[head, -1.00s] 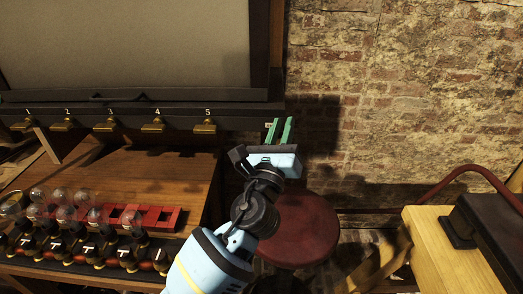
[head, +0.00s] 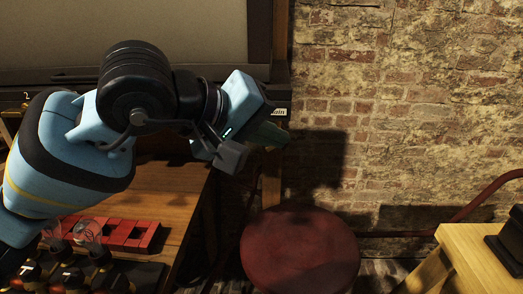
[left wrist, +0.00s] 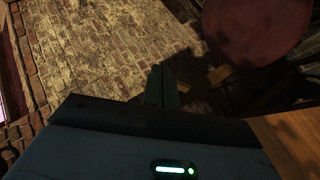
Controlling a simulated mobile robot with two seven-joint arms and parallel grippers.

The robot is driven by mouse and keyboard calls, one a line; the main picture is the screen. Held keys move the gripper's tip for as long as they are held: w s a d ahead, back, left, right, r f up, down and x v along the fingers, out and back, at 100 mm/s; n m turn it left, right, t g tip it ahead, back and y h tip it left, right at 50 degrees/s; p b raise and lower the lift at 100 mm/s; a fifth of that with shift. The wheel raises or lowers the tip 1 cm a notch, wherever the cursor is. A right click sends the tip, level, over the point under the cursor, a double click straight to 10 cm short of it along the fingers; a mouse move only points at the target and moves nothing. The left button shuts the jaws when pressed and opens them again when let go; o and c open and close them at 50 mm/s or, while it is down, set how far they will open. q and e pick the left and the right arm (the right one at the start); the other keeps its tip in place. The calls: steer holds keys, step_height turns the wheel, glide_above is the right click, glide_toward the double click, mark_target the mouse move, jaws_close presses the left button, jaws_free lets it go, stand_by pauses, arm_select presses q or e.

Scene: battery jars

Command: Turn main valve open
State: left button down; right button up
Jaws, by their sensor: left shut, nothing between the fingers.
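A small white label reading roughly "Main" (head: 279,112) is on the right end of the dark cabinet rail in the head view. The main valve itself cannot be made out; my left gripper and arm cover the area around the label. My left gripper (head: 275,136) has its green fingers shut and empty, just below the label and pointing right towards the cabinet's edge. I cannot tell whether they touch anything. In the left wrist view the shut fingers (left wrist: 161,86) show dark against the brick wall. My right gripper is not in view.
A round red stool (head: 300,250) stands below the gripper. A wooden bench (head: 180,195) at left carries red frames (head: 128,234) and glass bulbs. A brick wall (head: 400,120) is behind. A light wooden table (head: 470,258) stands at right.

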arm_select(q)
steer(key=w+a+t+y+b, duration=0.1)
steer(key=w+a+t+y, duration=0.1)
steer(key=a+y, duration=0.3)
steer(key=w+d+f+h, duration=0.1)
steer(key=w+d+f, duration=0.1)
steer(key=w+f, duration=0.2)
steer(key=shift+w+d+f+n, duration=0.3)
steer(key=shift+w+d+f, duration=0.1)
steer(key=shift+w, duration=0.95)
steer(key=shift+w, duration=0.1)
